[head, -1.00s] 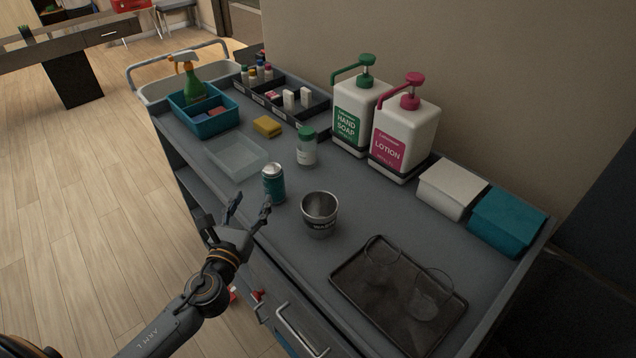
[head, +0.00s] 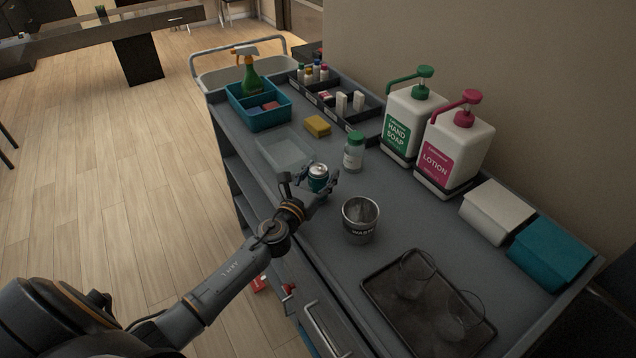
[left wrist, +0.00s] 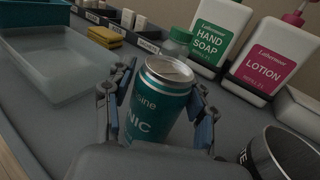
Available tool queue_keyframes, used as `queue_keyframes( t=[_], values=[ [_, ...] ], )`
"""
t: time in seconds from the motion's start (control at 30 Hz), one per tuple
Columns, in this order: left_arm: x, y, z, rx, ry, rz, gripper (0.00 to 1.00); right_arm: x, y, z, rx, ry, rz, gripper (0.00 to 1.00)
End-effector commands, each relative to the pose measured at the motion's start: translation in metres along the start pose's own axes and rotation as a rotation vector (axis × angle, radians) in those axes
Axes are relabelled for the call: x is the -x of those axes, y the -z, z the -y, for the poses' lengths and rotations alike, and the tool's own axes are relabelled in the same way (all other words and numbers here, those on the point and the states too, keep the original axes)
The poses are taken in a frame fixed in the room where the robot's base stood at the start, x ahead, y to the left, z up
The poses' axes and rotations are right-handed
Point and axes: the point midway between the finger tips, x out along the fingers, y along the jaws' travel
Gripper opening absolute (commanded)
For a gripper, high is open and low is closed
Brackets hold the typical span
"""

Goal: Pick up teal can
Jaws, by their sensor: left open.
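The teal can (head: 318,174) stands upright on the grey cart top, with a silver lid and white lettering that reads "NIC" in the left wrist view (left wrist: 158,105). My left gripper (head: 309,184) is open, with its fingers on either side of the can; it also shows in the left wrist view (left wrist: 160,110). The can is between the two fingers, close to both. I cannot tell whether either finger touches it. The lower part of the can is hidden by the gripper in the head view. My right gripper is not in view.
A metal cup (head: 360,219) stands right of the can, and a green-capped bottle (head: 354,152) behind it. A clear tray (head: 283,150) lies to the left. Soap (head: 411,122) and lotion (head: 454,150) pumps stand behind. A dark tray (head: 385,292) with glasses lies front right.

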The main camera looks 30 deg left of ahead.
Motion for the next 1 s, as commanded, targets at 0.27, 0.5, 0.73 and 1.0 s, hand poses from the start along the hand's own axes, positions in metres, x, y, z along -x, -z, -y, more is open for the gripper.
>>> queue_keyframes(
  t=[0.27, 0.5, 0.73, 1.0],
  values=[
    [-0.027, 0.0, 0.0, 0.001, 0.0, -0.001, 0.56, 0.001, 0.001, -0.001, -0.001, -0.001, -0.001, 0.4],
    [-0.027, 0.0, 0.0, 0.0, 0.0, 0.0, 0.48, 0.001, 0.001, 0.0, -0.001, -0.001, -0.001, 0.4],
    [-0.027, 0.0, 0.0, 0.0, 0.0, 0.0, 0.01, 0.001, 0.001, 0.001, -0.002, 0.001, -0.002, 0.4],
    [-0.027, 0.0, 0.0, 0.0, 0.0, 0.0, 0.0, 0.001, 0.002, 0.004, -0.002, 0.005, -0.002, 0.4]
  ],
)
